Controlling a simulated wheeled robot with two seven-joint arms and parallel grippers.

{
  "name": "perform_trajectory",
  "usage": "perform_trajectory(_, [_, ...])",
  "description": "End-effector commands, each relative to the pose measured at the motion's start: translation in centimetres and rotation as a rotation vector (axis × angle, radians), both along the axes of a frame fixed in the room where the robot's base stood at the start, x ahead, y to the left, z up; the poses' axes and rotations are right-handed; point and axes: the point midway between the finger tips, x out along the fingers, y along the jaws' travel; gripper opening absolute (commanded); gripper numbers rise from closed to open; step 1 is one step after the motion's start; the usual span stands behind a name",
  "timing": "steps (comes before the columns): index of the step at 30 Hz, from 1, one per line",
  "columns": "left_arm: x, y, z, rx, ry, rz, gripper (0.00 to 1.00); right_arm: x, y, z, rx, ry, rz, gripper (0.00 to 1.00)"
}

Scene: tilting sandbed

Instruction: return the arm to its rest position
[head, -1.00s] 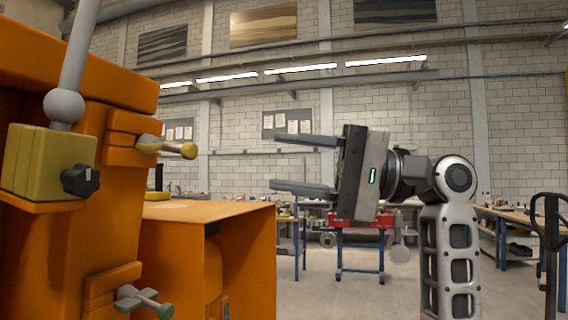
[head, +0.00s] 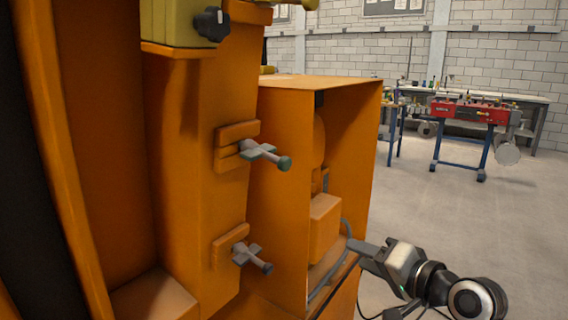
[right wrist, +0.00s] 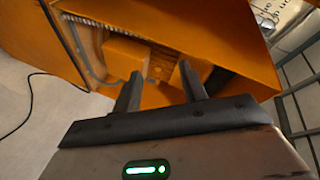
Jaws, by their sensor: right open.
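My right gripper (head: 358,250) is low at the right in the head view, beside the open side of an orange cabinet (head: 283,150). In the right wrist view its two dark fingers (right wrist: 161,92) stand apart with nothing between them. They point towards the cabinet's open interior (right wrist: 130,52); I cannot tell how close the tips are to it. My left gripper is not in view.
The orange machine frame at left carries two clamp levers (head: 265,154) (head: 253,258) and a yellow block with a black knob (head: 211,24). A blue-legged bench with a red top (head: 470,111) stands farther back. Open floor (head: 430,205) lies to the right.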

Motion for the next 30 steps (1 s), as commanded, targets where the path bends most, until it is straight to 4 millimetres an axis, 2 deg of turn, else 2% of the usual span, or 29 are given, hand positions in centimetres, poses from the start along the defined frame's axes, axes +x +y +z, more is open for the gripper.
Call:
perform_trajectory(1, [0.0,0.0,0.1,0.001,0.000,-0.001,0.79,-1.8,0.1,-4.3,-0.085,0.015,-0.020,0.42])
perform_trajectory(3, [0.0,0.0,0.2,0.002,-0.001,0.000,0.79,-4.4,0.0,-9.0,-0.218,0.010,-0.039,0.42])
perform_trajectory(5, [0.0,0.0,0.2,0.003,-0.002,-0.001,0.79,-7.2,0.1,-12.6,-0.338,0.004,-0.041,0.42])
perform_trajectory(6, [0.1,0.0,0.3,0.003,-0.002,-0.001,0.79,-9.2,0.1,-14.7,-0.416,-0.002,-0.036,0.42])
perform_trajectory(10, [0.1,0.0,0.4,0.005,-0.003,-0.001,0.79,-15.6,0.5,-19.5,-0.648,-0.032,0.012,0.42])
perform_trajectory(12, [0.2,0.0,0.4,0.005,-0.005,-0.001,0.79,-18.5,0.7,-20.9,-0.744,-0.050,0.045,0.42])
perform_trajectory(15, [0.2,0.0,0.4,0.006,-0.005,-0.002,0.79,-21.5,1.0,-22.0,-0.841,-0.073,0.084,0.42])
perform_trajectory(18, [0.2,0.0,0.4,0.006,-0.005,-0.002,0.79,-23.0,1.2,-22.5,-0.893,-0.088,0.109,0.42])
perform_trajectory(30, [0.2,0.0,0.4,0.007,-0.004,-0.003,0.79,-23.3,1.2,-22.5,-0.903,-0.092,0.114,0.42])
